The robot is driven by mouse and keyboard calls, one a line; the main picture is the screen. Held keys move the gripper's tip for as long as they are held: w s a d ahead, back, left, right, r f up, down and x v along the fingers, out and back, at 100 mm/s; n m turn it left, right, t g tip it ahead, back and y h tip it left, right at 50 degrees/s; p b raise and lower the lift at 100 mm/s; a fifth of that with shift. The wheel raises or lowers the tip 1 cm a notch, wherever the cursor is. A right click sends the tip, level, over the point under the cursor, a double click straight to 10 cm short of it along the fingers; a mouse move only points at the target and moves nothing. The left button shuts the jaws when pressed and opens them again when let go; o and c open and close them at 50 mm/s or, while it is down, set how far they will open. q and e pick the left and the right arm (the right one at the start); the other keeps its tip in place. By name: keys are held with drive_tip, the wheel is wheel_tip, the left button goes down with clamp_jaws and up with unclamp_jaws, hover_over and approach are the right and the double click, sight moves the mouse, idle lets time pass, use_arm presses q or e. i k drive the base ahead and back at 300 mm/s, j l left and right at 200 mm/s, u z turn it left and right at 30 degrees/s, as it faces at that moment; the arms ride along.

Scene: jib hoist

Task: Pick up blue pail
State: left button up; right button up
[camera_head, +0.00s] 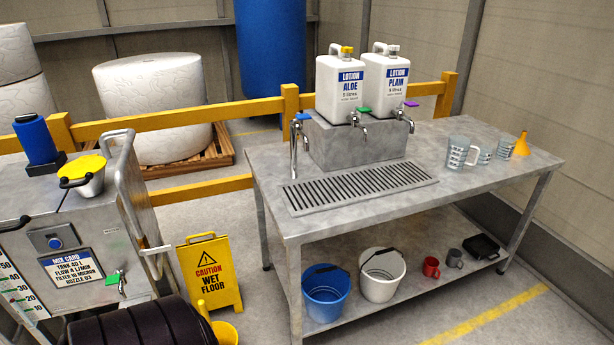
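The blue pail (326,296) stands upright on the lower shelf of the metal table, at the shelf's left end. Its wire handle lies toward its rim, and its inside looks empty from here. A white pail (381,277) stands close to its right. Neither of my grippers shows in the head view.
The metal table (460,178) carries two lotion jugs, taps, a drain grate, clear measuring jugs and an orange funnel. A red mug (431,267), a grey mug and a black tray share the lower shelf (408,292). A yellow wet-floor sign (210,274) stands left of the table.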

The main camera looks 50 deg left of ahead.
sight(325, 288)
drive_tip(key=u, duration=1.25)
